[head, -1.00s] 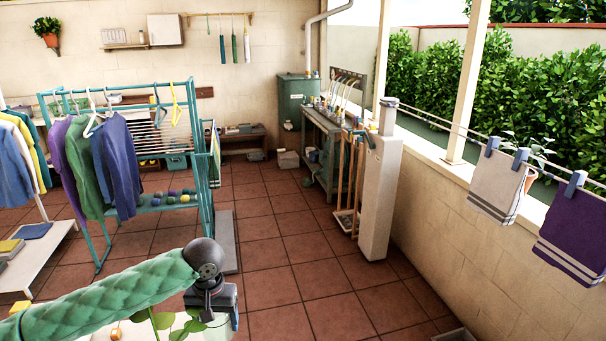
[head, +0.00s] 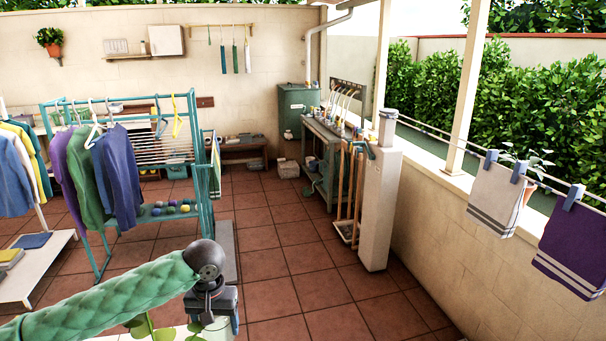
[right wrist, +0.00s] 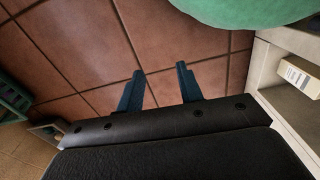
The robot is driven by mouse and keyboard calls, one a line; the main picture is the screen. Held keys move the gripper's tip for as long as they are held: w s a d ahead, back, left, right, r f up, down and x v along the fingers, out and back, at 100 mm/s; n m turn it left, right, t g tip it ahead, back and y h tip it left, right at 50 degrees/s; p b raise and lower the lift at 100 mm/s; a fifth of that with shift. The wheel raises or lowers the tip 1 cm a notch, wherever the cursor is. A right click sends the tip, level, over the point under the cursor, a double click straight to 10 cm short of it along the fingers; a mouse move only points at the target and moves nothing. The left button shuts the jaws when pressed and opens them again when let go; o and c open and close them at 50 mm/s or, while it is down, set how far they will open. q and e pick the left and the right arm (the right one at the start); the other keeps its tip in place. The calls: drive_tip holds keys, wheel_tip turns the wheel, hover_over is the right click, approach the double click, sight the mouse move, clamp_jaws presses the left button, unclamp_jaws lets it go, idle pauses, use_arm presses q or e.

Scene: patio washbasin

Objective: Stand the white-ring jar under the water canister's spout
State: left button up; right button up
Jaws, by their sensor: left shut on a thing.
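My left gripper (head: 212,308) is at the bottom of the head view, pointing down at the end of my green padded arm. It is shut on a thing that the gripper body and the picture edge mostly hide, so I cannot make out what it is. My right gripper (right wrist: 160,88) shows in the right wrist view with its two dark blue fingers apart. Only bare floor shows between them. I cannot pick out the white-ring jar or the water canister with its spout in either view.
A teal drying rack (head: 205,170) with hung clothes stands at left. A tall pale cabinet (head: 380,205) with brooms beside it stands by the right wall. A green tank (head: 297,105) and a workbench (head: 322,150) are farther back. Tiled floor (head: 290,270) between is clear.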

sight(220, 338)
use_arm(q)
drive_tip(key=shift+w+f+b, duration=0.3)
drive_tip(key=shift+w+f, duration=0.1)
drive_tip(key=shift+f, duration=0.4)
wheel_tip(220, 338, down, 5)
drive_tip(key=shift+a+r+b, duration=0.1)
drive_tip(key=shift+b, duration=1.15)
drive_tip(key=f+b, duration=0.2)
drive_tip(key=f, duration=0.1)
drive_tip(key=s+f+b, duration=0.1)
drive_tip(key=f+b, duration=0.1)
drive_tip(key=f, duration=0.2)
drive_tip(key=shift+s+f, duration=0.15)
drive_tip(key=shift+s, duration=0.05)
drive_tip(key=shift+f, duration=0.1)
use_arm(e)
drive_tip(key=w+a+r, duration=0.2)
drive_tip(key=r, duration=0.8)
drive_tip(key=w+a+r+t+y, duration=0.1)
drive_tip(key=w+a+r, duration=0.1)
drive_tip(key=r, duration=0.8)
drive_tip(key=shift+w+a+r, duration=0.2)
drive_tip(key=shift+w+r, duration=0.2)
drive_tip(key=shift+w, duration=0.2)
